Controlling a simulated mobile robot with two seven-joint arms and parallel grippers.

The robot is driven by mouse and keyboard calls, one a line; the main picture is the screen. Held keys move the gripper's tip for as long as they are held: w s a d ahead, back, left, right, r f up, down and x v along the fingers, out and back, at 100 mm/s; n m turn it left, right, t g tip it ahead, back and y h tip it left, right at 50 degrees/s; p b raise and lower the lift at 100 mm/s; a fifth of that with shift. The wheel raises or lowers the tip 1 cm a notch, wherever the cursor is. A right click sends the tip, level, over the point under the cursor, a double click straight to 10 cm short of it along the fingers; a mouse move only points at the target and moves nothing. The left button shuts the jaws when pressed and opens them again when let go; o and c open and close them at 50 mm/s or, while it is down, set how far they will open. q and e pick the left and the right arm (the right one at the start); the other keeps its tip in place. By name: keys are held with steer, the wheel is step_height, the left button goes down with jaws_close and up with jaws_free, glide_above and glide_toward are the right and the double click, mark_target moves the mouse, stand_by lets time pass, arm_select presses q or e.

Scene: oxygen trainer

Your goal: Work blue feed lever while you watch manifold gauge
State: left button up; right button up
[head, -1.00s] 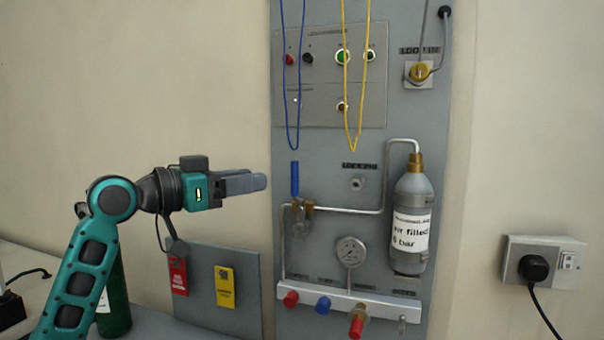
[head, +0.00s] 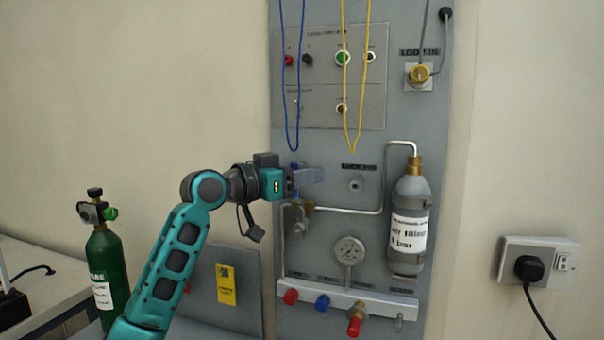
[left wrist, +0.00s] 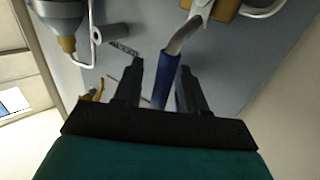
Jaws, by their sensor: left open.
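The blue feed lever (left wrist: 166,82) stands between the two open fingers of my left gripper (left wrist: 158,88) in the left wrist view. I cannot tell whether either finger touches it. In the head view my left gripper (head: 308,178) is in front of the lever and hides most of it; a bit of blue (head: 295,167) shows above the fingers. The lever's brass valve (head: 302,207) is just below, on the silver pipe. My right gripper is not in view.
A grey cylinder (head: 411,206) stands to the right of the gauge. Red and blue knobs (head: 322,303) line the manifold. A green bottle (head: 109,275) stands at the left. A wall socket (head: 537,262) is at the right.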

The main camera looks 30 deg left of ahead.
arm_select(q)
jaws_close()
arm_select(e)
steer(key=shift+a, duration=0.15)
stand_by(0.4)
arm_select(q)
steer(key=shift+s+a+f+n+t+b, duration=0.1)
steer(key=shift+a+f+n+t+b, duration=0.15)
steer(key=shift+a+n+b, duration=0.3)
steer(key=a+n+t+b, duration=0.1)
steer(key=n, duration=0.1)
steer(key=a+n+t+b, duration=0.1)
steer(key=n, duration=0.1)
steer(key=shift+s+a+t, duration=0.2)
steer(key=shift+s+t, duration=0.05)
steer(key=shift+s, duration=0.05)
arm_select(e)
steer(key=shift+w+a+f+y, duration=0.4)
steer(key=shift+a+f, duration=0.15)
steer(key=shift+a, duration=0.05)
